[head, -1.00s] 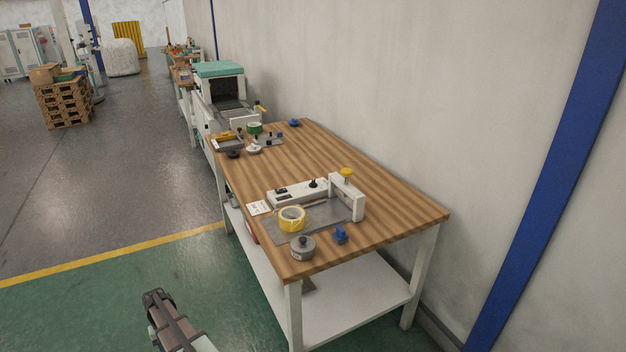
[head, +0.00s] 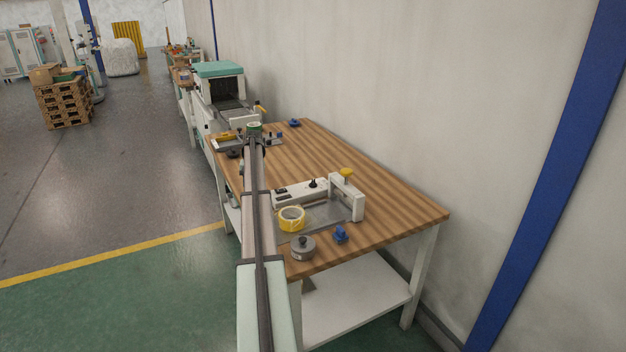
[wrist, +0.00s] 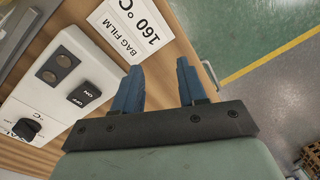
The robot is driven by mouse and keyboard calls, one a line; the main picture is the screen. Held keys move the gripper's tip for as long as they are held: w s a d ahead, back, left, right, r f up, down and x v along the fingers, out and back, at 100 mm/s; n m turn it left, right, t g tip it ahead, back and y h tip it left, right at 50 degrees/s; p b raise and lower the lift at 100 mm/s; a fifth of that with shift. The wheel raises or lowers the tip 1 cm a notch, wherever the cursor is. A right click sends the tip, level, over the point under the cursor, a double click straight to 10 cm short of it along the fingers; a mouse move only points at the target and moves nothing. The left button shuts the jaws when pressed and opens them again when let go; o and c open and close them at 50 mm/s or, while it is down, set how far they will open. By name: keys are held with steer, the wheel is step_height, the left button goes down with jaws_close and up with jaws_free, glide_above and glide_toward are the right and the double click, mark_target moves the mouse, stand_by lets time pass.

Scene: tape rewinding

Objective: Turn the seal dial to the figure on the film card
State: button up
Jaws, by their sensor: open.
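The seal dial is a black knob on the white panel of the heat sealer; it shows at the left edge of the wrist view (wrist: 26,128) and small in the head view (head: 312,182). Its pointer setting is too small to read. The film card (wrist: 138,28) is white, lies on the bench and reads "160 °C" and "BAG FILM". My gripper (wrist: 158,82) has two blue fingers, apart and empty, over the bench edge near the card. In the head view my arm covers the card, and the fingers cannot be made out.
The sealer (head: 346,197) has a yellow-topped upright. A yellow tape roll (head: 291,218), a grey round weight (head: 302,247) and a blue part (head: 340,234) stand near it. A black switch (wrist: 84,94) is on the panel. The bench's right side (head: 400,205) is clear.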

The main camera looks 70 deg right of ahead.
mark_target(313, 181)
steer(key=s+d+r+m, duration=0.1)
steer(key=s+d+r, duration=0.35)
steer(key=s, duration=0.25)
steer(key=s+d+r+m+g, duration=0.1)
steer(key=s+d+r, duration=0.35)
steer(key=s, duration=0.25)
steer(key=s+d+r+m, duration=0.1)
steer(key=s+d+r, duration=0.3)
steer(key=s+d, duration=0.25)
steer(key=f, duration=1.4)
steer(key=shift+s+a, duration=0.25)
steer(key=shift+a, duration=0.05)
jaws_close()
